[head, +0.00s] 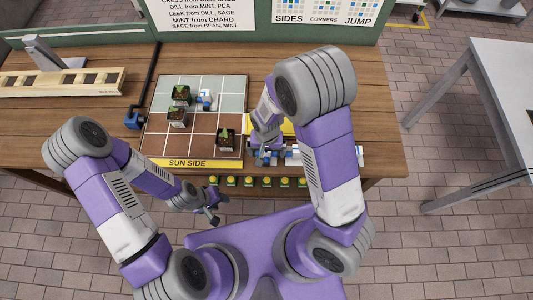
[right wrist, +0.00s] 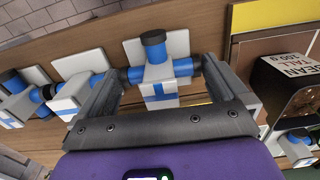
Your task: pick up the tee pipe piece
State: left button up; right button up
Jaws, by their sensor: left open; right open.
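The tee pipe piece (right wrist: 158,72) has a white block body with blue stubs to the left, right and top, and dark ends. It sits at a pale square pad (right wrist: 178,42) in the right wrist view. My right gripper (right wrist: 157,78) is open, one finger on each side of it; I cannot tell whether they touch it. In the head view my right gripper (head: 267,152) is low at the table's front edge and largely hides the piece. My left gripper (head: 210,207) is open and empty, in front of the table.
Similar blue and white pieces (right wrist: 78,97) stand beside it on the left in the wrist view. A tiled board (head: 200,122) holds potted plants (head: 226,138) and a small blue-white piece (head: 205,97). A wooden rack (head: 60,82) lies at the left. The table's right end is clear.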

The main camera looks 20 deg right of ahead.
jog(key=shift+f, duration=0.15)
jog(key=c, duration=1)
